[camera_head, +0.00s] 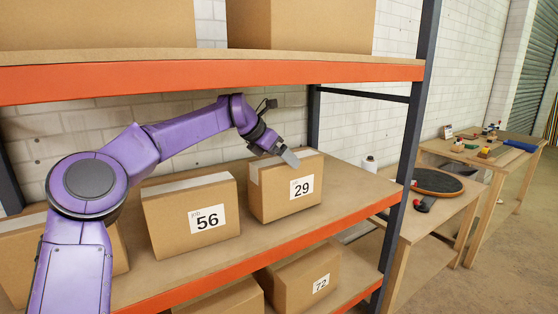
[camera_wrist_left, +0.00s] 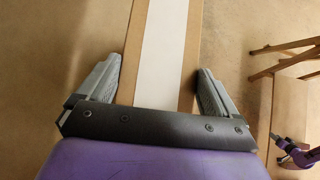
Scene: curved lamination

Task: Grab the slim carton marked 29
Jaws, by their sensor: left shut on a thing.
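The slim carton marked 29 (camera_head: 270,207) is brown with a pale tape strip along its top. It is upright at the right end of the middle shelf; I cannot tell whether its base is off the board. My left gripper (camera_head: 288,158) reaches down over its top. In the left wrist view the carton's taped top (camera_wrist_left: 160,50) lies between the two grey fingers of my left gripper (camera_wrist_left: 157,80), which is shut on it. My right gripper (camera_wrist_left: 282,147) seems to show small at the right edge of that view, its jaws unclear.
An orange shelf beam (camera_head: 220,75) runs above, and a dark post (camera_head: 405,185) stands right. A carton marked 72 (camera_head: 305,278) is below. Tables (camera_head: 420,225) stand farther right.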

